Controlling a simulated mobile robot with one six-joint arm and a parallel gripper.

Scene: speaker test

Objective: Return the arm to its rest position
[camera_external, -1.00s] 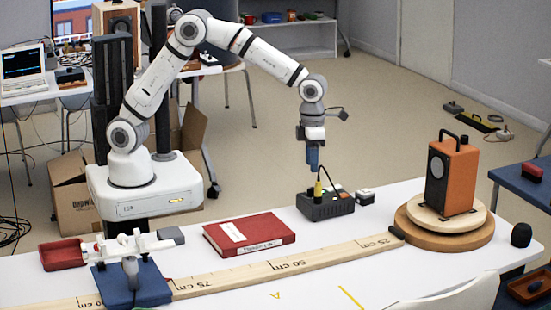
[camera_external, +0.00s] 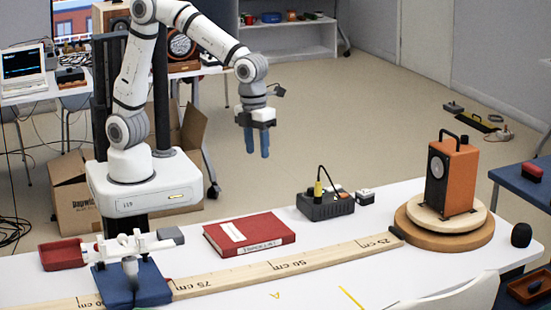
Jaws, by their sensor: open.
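My gripper (camera_external: 257,150) hangs in the air with its blue fingers pointing down. The fingers are apart and nothing is between them. It is above and behind the red book (camera_external: 250,234), left of the dark grey box (camera_external: 326,206) and clear of the table. The arm is raised and bent, with its white base at the left, behind the white table (camera_external: 330,268). A yellow and black plug with a cable stands upright in the dark grey box.
An orange speaker (camera_external: 452,175) stands on a round wooden turntable (camera_external: 445,232) at right. A wooden ruler (camera_external: 290,265) lies along the table. A white device on a blue base (camera_external: 130,283) and a red tray (camera_external: 62,253) are at left. The air around my gripper is clear.

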